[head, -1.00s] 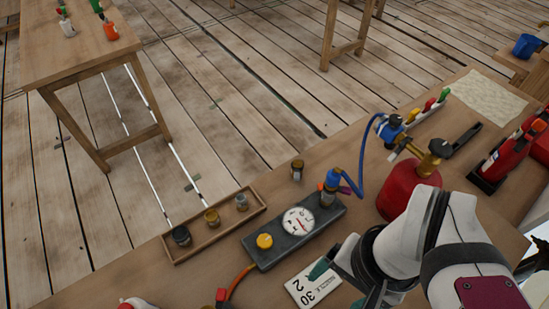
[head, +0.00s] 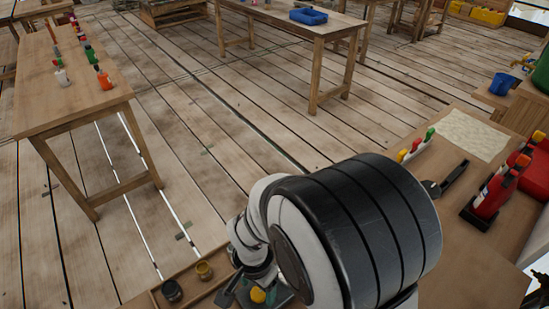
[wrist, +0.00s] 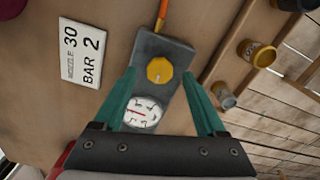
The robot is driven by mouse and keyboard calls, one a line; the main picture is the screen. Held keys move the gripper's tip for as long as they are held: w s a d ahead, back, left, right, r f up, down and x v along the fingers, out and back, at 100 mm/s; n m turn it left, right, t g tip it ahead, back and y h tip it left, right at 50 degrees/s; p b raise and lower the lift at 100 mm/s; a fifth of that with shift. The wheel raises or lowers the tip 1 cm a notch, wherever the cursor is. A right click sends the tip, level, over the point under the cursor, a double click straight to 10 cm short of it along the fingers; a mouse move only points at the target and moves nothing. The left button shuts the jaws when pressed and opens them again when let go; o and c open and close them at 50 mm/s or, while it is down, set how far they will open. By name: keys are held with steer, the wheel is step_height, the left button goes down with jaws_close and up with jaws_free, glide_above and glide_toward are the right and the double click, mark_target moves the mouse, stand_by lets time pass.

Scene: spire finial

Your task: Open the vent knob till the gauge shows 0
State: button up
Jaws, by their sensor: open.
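The yellow vent knob (wrist: 159,70) sits on a dark grey block (wrist: 176,46), and it also shows in the head view (head: 257,295) at the bottom edge. The round white gauge (wrist: 143,112) is on the same block, nearer my gripper in the wrist view. A red needle shows on its dial, but the reading is too small to tell. My gripper (wrist: 160,78) is open, its green fingers apart on either side of the knob in the picture. I cannot tell their height above it. In the head view my arm hides the gauge.
A white card (wrist: 82,52) marked 30 and BAR 2 lies beside the block. An orange hose (wrist: 161,14) leaves the block's end. A wooden tray (wrist: 232,62) with small pots stands on the other side.

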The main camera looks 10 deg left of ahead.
steer(key=shift+f, duration=0.85)
jaws_close()
steer(key=n, duration=0.6)
steer(key=shift+n, duration=0.3)
steer(key=n, duration=0.5)
steer(key=shift+w, duration=0.1)
steer(key=shift+n, duration=0.4)
